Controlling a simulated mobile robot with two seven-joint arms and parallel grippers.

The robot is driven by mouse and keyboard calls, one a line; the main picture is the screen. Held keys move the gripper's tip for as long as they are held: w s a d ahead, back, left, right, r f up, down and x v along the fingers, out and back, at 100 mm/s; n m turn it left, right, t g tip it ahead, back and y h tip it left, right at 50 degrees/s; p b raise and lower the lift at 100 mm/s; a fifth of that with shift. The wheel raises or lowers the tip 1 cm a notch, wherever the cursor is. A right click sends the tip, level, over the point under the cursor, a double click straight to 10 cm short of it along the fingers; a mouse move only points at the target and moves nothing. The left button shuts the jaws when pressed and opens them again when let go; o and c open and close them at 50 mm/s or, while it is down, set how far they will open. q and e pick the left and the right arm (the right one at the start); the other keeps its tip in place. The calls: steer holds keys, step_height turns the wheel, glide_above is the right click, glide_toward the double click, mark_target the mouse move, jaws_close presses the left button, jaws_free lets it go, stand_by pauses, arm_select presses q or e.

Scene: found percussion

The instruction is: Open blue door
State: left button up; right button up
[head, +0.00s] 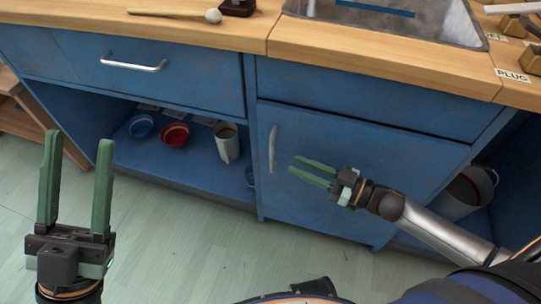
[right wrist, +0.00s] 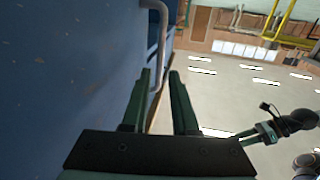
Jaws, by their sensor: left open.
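The blue door (head: 345,175) is the cabinet front below the worktop at the right. It looks shut. Its upright metal handle (head: 273,148) is near its left edge. My right gripper (head: 294,164) is open and empty, in front of the door just right of the handle in the head view. In the right wrist view, the handle (right wrist: 162,35) shows ahead of the fingertips, its lower part lining up with the gap between the fingers. It looks apart from them. My left gripper (head: 79,137) is open and empty over the floor at the left.
A blue drawer (head: 190,85) with a metal handle is left of the door. An open shelf below it holds a blue bowl (head: 141,126), a red bowl (head: 175,135) and a pale cup (head: 227,143). A bucket (head: 466,193) stands right of the door. Floor (head: 170,235) in front is clear.

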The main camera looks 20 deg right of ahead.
steer(key=b, duration=0.2)
glide_above(272, 169)
steer(key=shift+w, duration=0.3)
steer(key=shift+c, duration=0.3)
steer(key=shift+d, duration=0.1)
jaws_close()
stand_by(0.8)
